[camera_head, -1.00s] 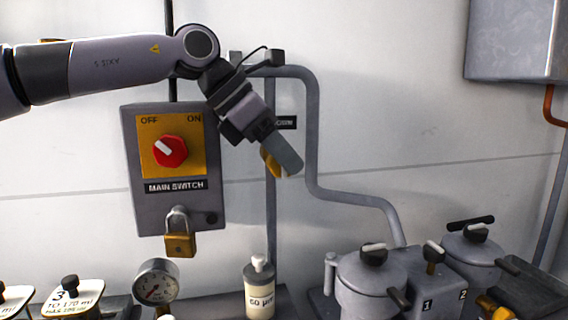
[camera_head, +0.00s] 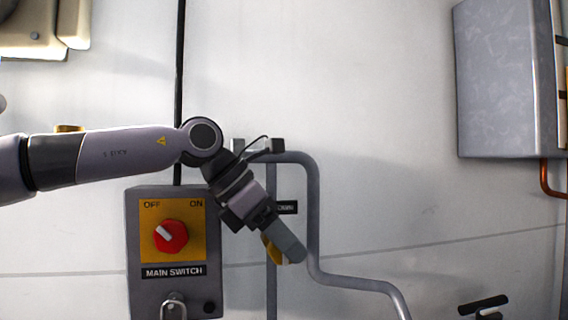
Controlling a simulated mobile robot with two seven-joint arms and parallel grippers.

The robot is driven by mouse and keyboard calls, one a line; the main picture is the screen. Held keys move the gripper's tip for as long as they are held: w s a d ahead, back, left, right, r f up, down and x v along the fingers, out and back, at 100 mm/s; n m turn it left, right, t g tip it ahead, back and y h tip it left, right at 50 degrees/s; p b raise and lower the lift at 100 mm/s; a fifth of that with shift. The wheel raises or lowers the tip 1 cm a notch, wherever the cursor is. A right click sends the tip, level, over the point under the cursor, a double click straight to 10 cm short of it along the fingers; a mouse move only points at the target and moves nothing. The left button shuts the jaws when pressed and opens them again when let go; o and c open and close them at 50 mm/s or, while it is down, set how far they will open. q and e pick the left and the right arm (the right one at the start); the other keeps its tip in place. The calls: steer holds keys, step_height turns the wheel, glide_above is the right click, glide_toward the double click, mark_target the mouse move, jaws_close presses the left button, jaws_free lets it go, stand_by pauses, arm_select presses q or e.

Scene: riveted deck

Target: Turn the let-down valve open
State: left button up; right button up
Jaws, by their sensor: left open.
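My left gripper (camera_head: 286,246) reaches down and to the right in front of the grey pipework on the wall. It is open. A yellow part (camera_head: 270,250), likely the let-down valve's handle, shows at the left edge of its fingers and is mostly hidden behind them. I cannot tell whether they touch it or how it is turned. A small black label (camera_head: 287,207) with partly covered white lettering is just right of the gripper's body. My right gripper is not in view.
A grey main switch box (camera_head: 133,235) with a red knob (camera_head: 170,236) pointing towards OFF hangs left of the gripper. A grey pipe (camera_head: 313,220) bends down to the right. A grey cabinet (camera_head: 505,80) is at upper right. The wall between is clear.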

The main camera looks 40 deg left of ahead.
arm_select(q)
step_height(320, 180, up, 20)
steer(key=p, duration=0.5)
stand_by(0.5)
